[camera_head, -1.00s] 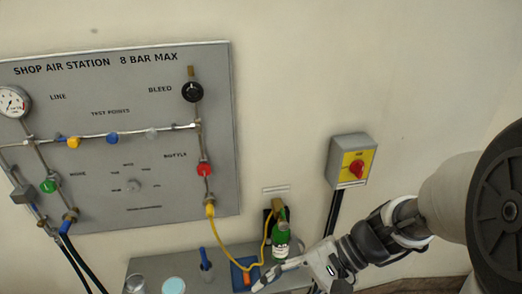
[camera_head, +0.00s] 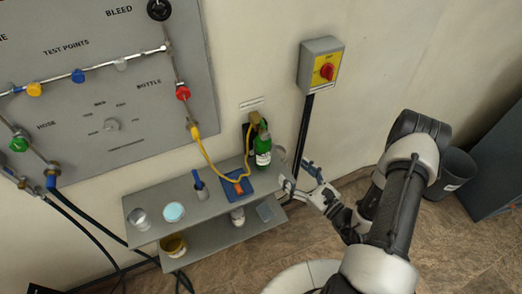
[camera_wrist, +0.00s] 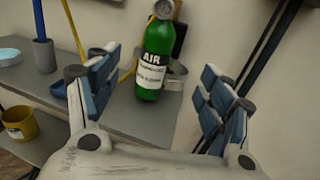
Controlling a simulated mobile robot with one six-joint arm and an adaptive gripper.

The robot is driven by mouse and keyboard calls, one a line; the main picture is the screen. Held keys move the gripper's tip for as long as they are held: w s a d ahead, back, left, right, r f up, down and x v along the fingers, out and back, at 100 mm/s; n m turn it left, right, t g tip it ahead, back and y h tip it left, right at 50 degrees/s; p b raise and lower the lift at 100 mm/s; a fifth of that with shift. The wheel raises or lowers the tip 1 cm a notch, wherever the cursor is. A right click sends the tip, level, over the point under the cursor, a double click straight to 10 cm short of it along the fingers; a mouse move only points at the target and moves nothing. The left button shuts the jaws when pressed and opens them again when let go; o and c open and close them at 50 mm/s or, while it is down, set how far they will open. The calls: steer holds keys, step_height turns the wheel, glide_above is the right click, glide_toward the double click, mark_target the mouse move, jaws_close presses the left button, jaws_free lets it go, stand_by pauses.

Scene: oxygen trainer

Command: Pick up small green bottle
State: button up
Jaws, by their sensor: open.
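The small green bottle (camera_head: 263,150) stands upright on the right part of the grey shelf (camera_head: 150,205), close to the wall. It has a white label, and a yellow hose reaches its top in the head view. In the wrist view the bottle (camera_wrist: 158,50) reads "AIR" and stands ahead, between the two blue-padded fingers in the picture. My gripper (camera_head: 303,183) is at the shelf's right end, right of and below the bottle in the head view. My gripper (camera_wrist: 160,103) is open and empty, apart from the bottle.
A blue tray (camera_head: 236,188) with the yellow hose lies left of the bottle. A blue-handled tool (camera_head: 199,183), a pale blue disc (camera_head: 174,212) and a metal cup (camera_head: 140,218) stand further left. A yellow pot (camera_head: 174,246) is on the lower shelf. A switch box (camera_head: 321,66) hangs above right.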

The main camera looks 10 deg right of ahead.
mark_target(263, 142)
steer(key=b+x, duration=0.2)
steer(key=x, duration=1.5)
steer(key=shift+c, duration=0.2)
jaws_close()
steer(key=shift+r, duration=0.15)
stand_by(0.4)
